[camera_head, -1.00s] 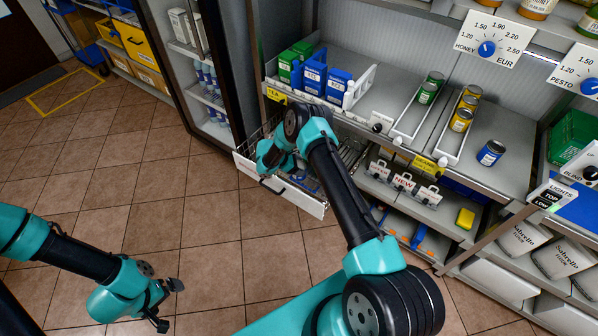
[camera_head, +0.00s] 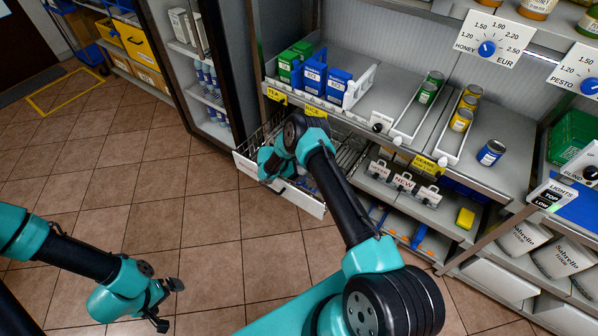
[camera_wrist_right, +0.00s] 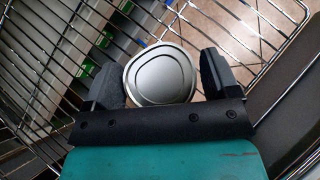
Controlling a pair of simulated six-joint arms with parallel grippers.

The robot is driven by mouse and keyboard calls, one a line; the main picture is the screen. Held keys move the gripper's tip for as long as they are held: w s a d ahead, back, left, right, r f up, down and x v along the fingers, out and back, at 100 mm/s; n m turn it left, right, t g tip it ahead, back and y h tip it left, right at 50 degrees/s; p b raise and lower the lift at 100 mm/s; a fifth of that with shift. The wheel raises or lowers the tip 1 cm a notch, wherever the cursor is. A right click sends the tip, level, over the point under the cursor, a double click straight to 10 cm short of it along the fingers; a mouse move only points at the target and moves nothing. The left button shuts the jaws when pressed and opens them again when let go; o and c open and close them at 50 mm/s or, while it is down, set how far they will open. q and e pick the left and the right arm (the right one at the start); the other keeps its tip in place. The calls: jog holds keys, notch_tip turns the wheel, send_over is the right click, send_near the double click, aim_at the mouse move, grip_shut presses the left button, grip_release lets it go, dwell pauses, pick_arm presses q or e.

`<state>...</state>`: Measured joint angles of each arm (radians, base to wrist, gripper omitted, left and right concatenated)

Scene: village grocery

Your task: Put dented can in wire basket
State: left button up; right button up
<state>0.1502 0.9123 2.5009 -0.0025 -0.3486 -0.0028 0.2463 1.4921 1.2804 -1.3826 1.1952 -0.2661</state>
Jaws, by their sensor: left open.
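The dented can (camera_wrist_right: 160,78) shows in the right wrist view as a silver lid with an uneven outline. The wire basket (camera_head: 350,152) is a pulled-out wire drawer with a pale front, low at the left end of the shelving. Its wires (camera_wrist_right: 268,28) surround the gripper in the wrist view. In the head view my right wrist hides the can and the fingers over the basket. My left gripper (camera_head: 170,304) is open and empty above the floor.
Blue and green boxes (camera_head: 312,75) stand on the shelf above the basket. A dark cabinet frame (camera_head: 225,75) borders the basket at left. The tiled floor (camera_head: 120,190) in front is clear.

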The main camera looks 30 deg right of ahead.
jog(key=shift+o, duration=1.2)
jog(key=shift+r, duration=0.2)
jog(key=v, duration=1.2)
